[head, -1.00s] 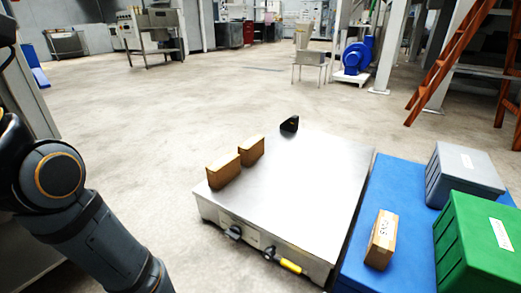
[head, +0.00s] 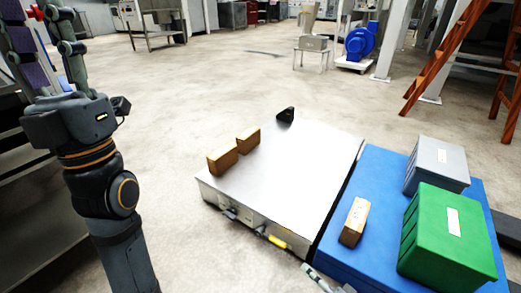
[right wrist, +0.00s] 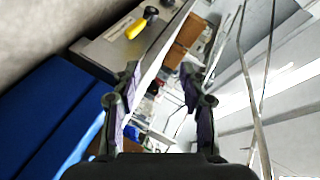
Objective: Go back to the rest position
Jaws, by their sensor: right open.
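My left arm rises at the left of the head view, with its gripper (head: 42,28) raised at the top left corner. Its two fingers with purple pads stand apart with nothing between them; the tips are cut off or close to the frame's edge. Of my right gripper (head: 320,280), only a small part shows at the bottom of the head view, by the front corner of the sheeter (head: 290,165) and the blue mat. In the right wrist view, the right gripper (right wrist: 158,78) is open and empty, with both fingers apart.
Two wooden blocks (head: 222,161) stand on the sheeter's left side. A yellow handle (head: 277,241) sticks out at its front. The blue mat (head: 385,170) bears a wooden block (head: 354,222), a grey box (head: 437,166) and a green box (head: 448,236).

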